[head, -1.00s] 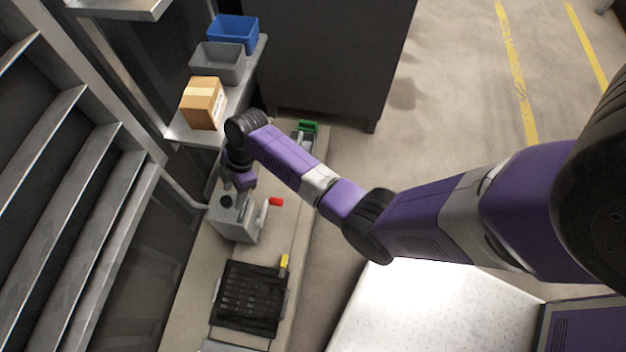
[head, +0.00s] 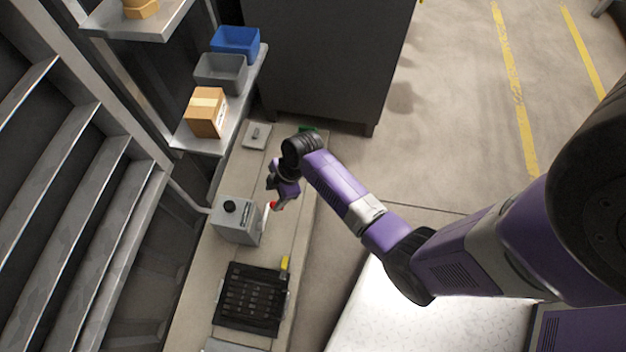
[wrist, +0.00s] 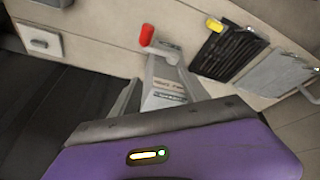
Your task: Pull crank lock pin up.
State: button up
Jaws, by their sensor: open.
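A grey pump box (head: 236,222) stands on the long pale ledge in the head view, with a round black knob (head: 230,206) on its top. The red crank grip (head: 277,206) shows just right of the box, partly covered by my gripper. In the wrist view the red grip (wrist: 147,35) stands up beyond the labelled grey box (wrist: 166,92). My gripper (wrist: 158,78) is open, its grey fingers framing the labelled box. In the head view my gripper (head: 272,198) is above and right of the box. I cannot make out the lock pin for certain.
A black slatted panel (head: 252,298) with a yellow handle (head: 285,263) lies nearer on the ledge. A shelf at the back left bears a cardboard box (head: 206,112), a grey bin (head: 220,72) and a blue bin (head: 236,42). Metal stairs rise at left.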

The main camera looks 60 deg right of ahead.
jog(key=s+a+r+m+t+h+p, duration=0.1)
jog(key=s+a+r+m+t+p, duration=0.2)
jog(key=s+r, duration=0.5)
jog(key=s+a+r+m+t+h+p, duration=0.2)
jog(key=s+r+p, duration=0.3)
jog(key=s+r, duration=0.3)
jog(key=shift+a+r+m+t, duration=0.5)
jog(key=shift+a+r+m, duration=0.2)
jog(key=shift+m, duration=0.1)
jog(key=shift+s, duration=0.1)
